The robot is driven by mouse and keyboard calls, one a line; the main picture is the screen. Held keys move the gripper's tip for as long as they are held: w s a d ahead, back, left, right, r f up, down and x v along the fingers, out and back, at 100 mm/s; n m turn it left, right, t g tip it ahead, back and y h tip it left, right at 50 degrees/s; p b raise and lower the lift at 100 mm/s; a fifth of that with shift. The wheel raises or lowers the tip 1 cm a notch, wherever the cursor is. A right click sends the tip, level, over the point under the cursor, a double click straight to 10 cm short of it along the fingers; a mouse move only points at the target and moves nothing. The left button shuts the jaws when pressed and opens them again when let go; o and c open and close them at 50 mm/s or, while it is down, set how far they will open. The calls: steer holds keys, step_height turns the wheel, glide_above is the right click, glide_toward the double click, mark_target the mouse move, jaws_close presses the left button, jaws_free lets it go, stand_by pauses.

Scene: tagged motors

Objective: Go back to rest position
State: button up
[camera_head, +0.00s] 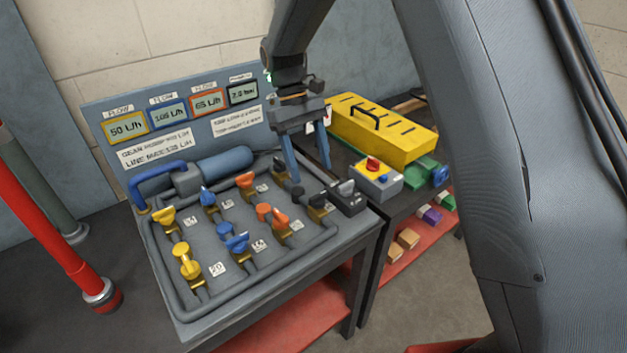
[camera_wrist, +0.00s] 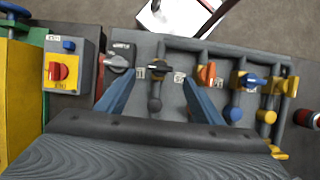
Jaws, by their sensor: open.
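My gripper (camera_head: 311,168) is open, its two blue-grey fingers pointing down above the right side of the grey valve panel (camera_head: 212,262). In the wrist view my gripper (camera_wrist: 157,92) has its fingers spread, with a black-handled valve (camera_wrist: 159,69) showing between and beyond them. I see nothing held. In the head view the black valve (camera_head: 319,201) sits just below the fingers. Whether a finger touches it cannot be told. My arm comes down from the top of the head view.
Blue, orange (camera_head: 273,216) and yellow (camera_head: 185,260) valves fill the panel. A switch box with a red knob (camera_head: 374,172) and a yellow toolbox (camera_head: 383,132) stand right. A display board (camera_head: 180,120) rises behind. A red pipe (camera_head: 45,205) stands left.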

steer(key=shift+w+a+r, duration=0.1)
steer(key=shift+w+r, duration=0.05)
steer(key=shift+r, duration=0.3)
steer(key=s+d+f+m+t+y, duration=0.1)
steer(key=s+d+m+t, duration=0.3)
steer(key=s+d, duration=1.3)
steer(key=s+m+y, duration=0.1)
steer(key=m, duration=0.1)
steer(key=shift+s+m+t, duration=0.25)
steer(key=shift+m+t, duration=0.05)
steer(key=shift+t, duration=0.1)
steer(key=shift+f, duration=0.1)
